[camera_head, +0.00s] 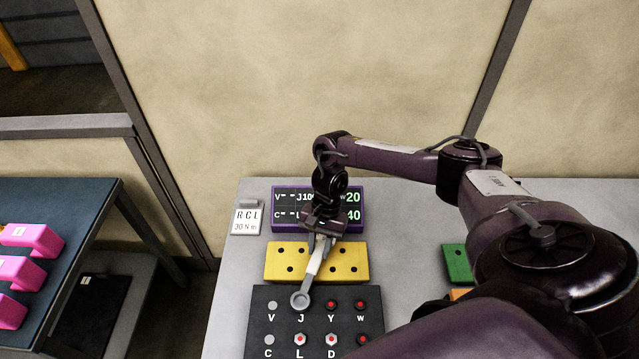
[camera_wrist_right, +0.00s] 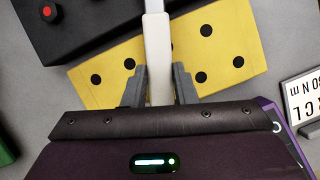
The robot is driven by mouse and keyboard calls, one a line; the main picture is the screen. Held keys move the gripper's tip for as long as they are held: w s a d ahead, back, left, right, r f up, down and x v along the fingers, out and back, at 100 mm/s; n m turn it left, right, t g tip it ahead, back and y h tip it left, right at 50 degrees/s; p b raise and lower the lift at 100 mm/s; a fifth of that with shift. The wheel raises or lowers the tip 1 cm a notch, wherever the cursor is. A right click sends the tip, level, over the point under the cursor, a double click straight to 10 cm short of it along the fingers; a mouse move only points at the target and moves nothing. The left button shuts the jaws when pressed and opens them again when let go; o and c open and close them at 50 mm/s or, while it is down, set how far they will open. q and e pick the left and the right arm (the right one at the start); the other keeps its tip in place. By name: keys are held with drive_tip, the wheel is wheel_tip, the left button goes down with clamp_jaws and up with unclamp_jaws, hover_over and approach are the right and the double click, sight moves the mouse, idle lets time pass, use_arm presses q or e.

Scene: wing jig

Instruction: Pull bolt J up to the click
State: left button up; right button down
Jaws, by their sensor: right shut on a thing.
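My right gripper (camera_head: 321,236) is shut on the handle of a light grey wrench (camera_head: 314,268). In the right wrist view the two fingers (camera_wrist_right: 158,92) clasp the pale handle (camera_wrist_right: 157,45) from both sides. The wrench's round end lies over the J position of the dark bolt plate (camera_head: 261,338), just above the letter J. Bolt J itself is hidden under that end, and I cannot tell whether the wrench is seated on it. A display (camera_head: 359,222) behind the gripper has lines for V, J, C, L and others; the gripper partly covers it. My left gripper is out of view.
A yellow block (camera_head: 356,262) with dark holes lies under the wrench, behind the dark plate. A small RCL 30 Nm sign (camera_head: 246,217) stands left of the display. A green block (camera_head: 456,262) is at right. Pink parts (camera_head: 30,238) sit on a separate table at left.

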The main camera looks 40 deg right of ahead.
drive_tip(key=shift+r, duration=0.15)
drive_tip(key=shift+r, duration=1.65)
